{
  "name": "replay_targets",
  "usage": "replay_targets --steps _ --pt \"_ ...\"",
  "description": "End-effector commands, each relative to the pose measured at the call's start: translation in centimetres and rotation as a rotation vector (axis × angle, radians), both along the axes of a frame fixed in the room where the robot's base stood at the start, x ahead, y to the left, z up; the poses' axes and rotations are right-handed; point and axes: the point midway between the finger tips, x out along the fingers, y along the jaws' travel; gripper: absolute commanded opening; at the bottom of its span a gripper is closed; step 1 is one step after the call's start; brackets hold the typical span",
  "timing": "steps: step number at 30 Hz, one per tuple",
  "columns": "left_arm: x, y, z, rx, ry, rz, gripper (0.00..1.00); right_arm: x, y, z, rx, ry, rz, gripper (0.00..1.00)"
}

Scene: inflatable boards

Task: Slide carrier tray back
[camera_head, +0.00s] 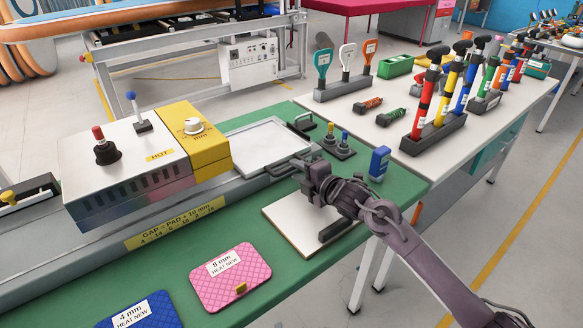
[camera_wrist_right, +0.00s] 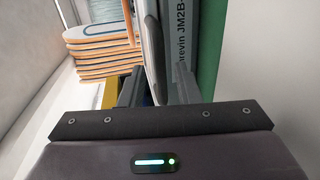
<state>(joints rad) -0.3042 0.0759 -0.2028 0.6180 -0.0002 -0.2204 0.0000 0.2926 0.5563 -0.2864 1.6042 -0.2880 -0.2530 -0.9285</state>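The carrier tray (camera_head: 268,146) is a flat, light grey, framed plate. It lies on the rail beside the yellow-ended press block, and a bar handle (camera_head: 288,167) is at its near right edge. My right gripper (camera_head: 307,176) is at this handle, coming from the right. In the right wrist view, a grey bar (camera_wrist_right: 153,50) runs between the two fingers (camera_wrist_right: 158,92), close to both. Whether they press on it is not clear. My left gripper is not in view.
The press block (camera_head: 125,165) with a red and a blue lever stands left of the tray. Pink (camera_head: 230,275) and blue (camera_head: 140,312) pads lie in front. A white board (camera_head: 290,222) lies under my right arm. Small knobs (camera_head: 338,145) and a blue box (camera_head: 379,163) stand right of the tray.

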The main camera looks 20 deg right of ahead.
Motion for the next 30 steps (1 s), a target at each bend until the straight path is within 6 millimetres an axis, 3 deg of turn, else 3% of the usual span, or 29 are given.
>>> replay_targets --steps 6,17,24,30 --pt "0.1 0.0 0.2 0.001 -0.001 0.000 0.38 2.4 0.9 -0.5 0.002 0.000 0.000 0.30" --pt "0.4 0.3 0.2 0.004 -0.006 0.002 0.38 2.9 1.1 -0.6 0.000 0.000 0.001 0.30" --pt "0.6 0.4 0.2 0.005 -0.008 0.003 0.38 2.9 1.1 -0.7 0.001 0.000 0.001 0.01" --pt "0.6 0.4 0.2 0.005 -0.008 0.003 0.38 2.9 1.1 -0.7 0.001 0.000 0.000 0.00"
